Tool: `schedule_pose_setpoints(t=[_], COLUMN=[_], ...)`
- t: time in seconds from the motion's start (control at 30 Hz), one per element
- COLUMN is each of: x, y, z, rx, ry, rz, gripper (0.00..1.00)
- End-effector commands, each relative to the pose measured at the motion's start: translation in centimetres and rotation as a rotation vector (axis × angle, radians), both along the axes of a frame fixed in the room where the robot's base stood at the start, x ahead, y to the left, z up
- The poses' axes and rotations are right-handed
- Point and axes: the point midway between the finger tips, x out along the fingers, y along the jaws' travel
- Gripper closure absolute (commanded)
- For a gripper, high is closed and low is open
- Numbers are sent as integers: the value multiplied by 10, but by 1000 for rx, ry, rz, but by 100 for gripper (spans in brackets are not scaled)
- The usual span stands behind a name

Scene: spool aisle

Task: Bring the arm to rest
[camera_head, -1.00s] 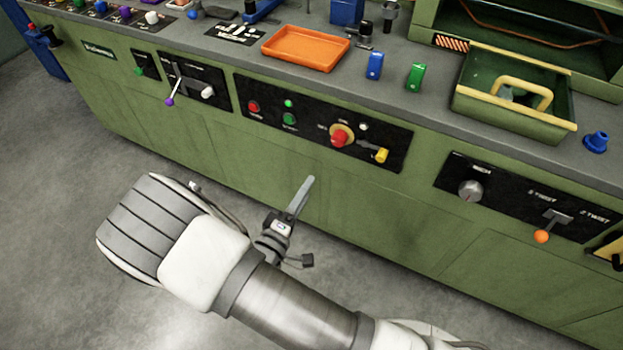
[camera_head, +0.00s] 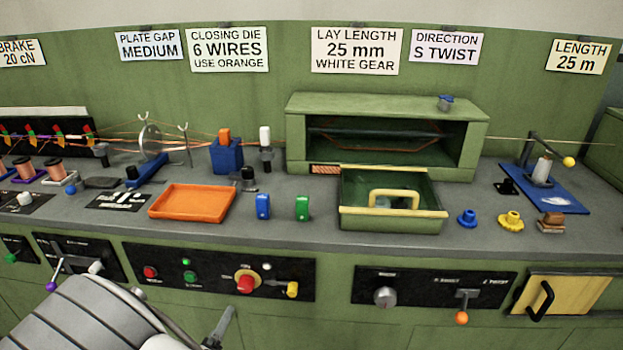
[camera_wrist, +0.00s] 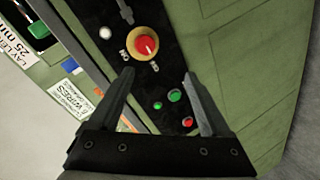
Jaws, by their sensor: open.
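My gripper (camera_wrist: 158,95) is open and empty in the wrist view. Its two dark fingers stand apart in front of the machine's black control panel. Between and beyond the fingers show a red knob on a yellow ring (camera_wrist: 146,44) and several green and red buttons. In the head view my arm is at the lower left, in front of the green bench. One grey finger (camera_head: 222,325) shows there below the panel; the rest of the gripper is hidden by the arm or out of frame.
The bench top holds an orange tray (camera_head: 192,217), blue (camera_head: 263,206) and green (camera_head: 302,208) blocks, a green bin with a yellow handle (camera_head: 370,218) and several spools. The front carries a red stop knob (camera_head: 245,284) and an orange-tipped lever (camera_head: 461,318). Signs hang behind.

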Motion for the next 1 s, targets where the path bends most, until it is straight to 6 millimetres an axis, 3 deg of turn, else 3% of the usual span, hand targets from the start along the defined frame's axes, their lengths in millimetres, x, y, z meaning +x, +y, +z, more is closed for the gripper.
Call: schedule_pose_setpoints(t=[0.2, 0.5, 0.77, 1.0], x=[40, 64, 52, 13], y=[-4, -37, -97, -170], z=[49, 132, 203, 250], rx=[312, 640, 809, 870], ry=[200, 412, 545, 630], rz=[-25, -30, -50, -126], gripper=[19, 19, 19, 19])
